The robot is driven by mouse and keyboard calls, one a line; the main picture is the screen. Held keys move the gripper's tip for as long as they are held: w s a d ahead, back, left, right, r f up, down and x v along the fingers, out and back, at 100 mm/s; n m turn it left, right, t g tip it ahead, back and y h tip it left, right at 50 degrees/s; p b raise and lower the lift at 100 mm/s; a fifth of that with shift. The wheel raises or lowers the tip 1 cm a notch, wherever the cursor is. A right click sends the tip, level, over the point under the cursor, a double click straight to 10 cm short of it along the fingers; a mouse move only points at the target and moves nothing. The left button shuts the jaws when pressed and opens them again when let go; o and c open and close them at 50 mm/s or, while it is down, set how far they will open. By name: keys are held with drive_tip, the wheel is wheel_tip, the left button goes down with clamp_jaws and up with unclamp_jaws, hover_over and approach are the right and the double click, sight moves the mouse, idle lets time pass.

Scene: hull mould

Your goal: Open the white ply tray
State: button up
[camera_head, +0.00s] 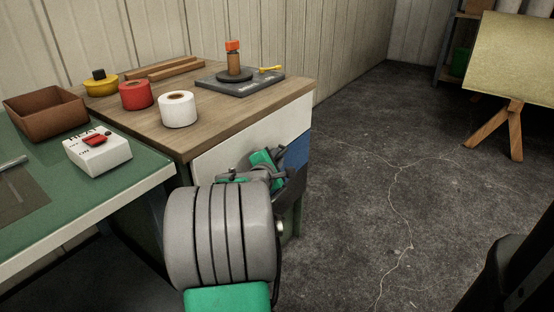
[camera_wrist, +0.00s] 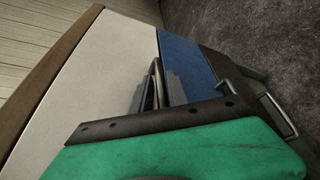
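The white ply tray (camera_head: 232,142) is the top drawer of the wood-topped cabinet, with a plain white front. Its front looks flush with the blue drawer front (camera_head: 297,152) below, so it appears shut. The white front (camera_wrist: 85,75) fills the left of the wrist view. A metal bar handle (camera_wrist: 153,82) stands out from it near its lower edge. My gripper (camera_head: 264,160) is at the front of the cabinet, hiding part of the white front. In the wrist view its grey fingertips (camera_wrist: 160,92) are at the handle; whether they press on it is unclear.
The cabinet top (camera_head: 215,115) holds a white roll (camera_head: 178,109), a red roll (camera_head: 136,95) and a dark plate (camera_head: 240,84). A green bench (camera_head: 130,192) adjoins at left. Another handle (camera_wrist: 275,113) sticks out lower down. The concrete floor (camera_head: 370,200) at right is clear.

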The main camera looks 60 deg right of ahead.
drive_tip(key=shift+c, duration=0.3)
clamp_jaws()
idle(1.0)
